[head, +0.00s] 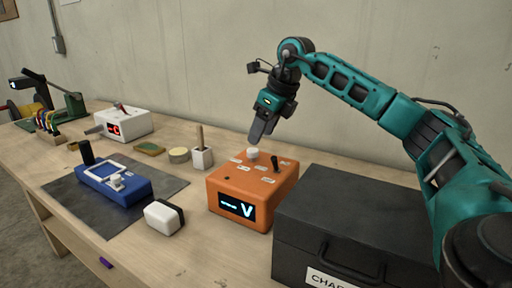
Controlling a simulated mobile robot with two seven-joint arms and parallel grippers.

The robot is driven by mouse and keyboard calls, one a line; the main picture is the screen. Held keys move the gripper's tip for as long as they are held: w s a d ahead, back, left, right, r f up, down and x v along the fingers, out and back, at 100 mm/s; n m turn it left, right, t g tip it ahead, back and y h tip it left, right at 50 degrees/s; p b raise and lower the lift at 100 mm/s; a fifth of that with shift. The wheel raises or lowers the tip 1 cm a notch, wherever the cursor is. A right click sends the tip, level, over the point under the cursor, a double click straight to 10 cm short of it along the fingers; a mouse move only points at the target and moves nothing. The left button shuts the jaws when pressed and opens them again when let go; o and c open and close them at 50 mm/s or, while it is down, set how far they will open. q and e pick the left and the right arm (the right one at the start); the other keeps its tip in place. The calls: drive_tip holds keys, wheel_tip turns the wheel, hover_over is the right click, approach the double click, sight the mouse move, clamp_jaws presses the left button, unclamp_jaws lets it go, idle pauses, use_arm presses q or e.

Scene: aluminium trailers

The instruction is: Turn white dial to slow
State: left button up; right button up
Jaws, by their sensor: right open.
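The white dial (252,154) is a small round knob on top of an orange box (228,188). Several small white labels lie around it, too small to read. The box front has a dark display (238,207) with a bright "V" sign. A black lever (277,163) stands on the box top, right of the dial. My right gripper (257,139) points down just above the dial, its fingers close together in this view. I cannot tell whether the fingertips touch the dial. My left gripper is out of view.
A dark case (350,235) stands right of the orange box, under my right arm. A wooden-handled tool in a holder (203,158), a white eraser-like block (164,216), a blue device (113,183) on a dark mat (165,187), and a white box (126,122) stand left.

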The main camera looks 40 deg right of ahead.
sight(254, 150)
drive_tip(key=x, duration=0.5)
drive_tip(key=c, duration=1)
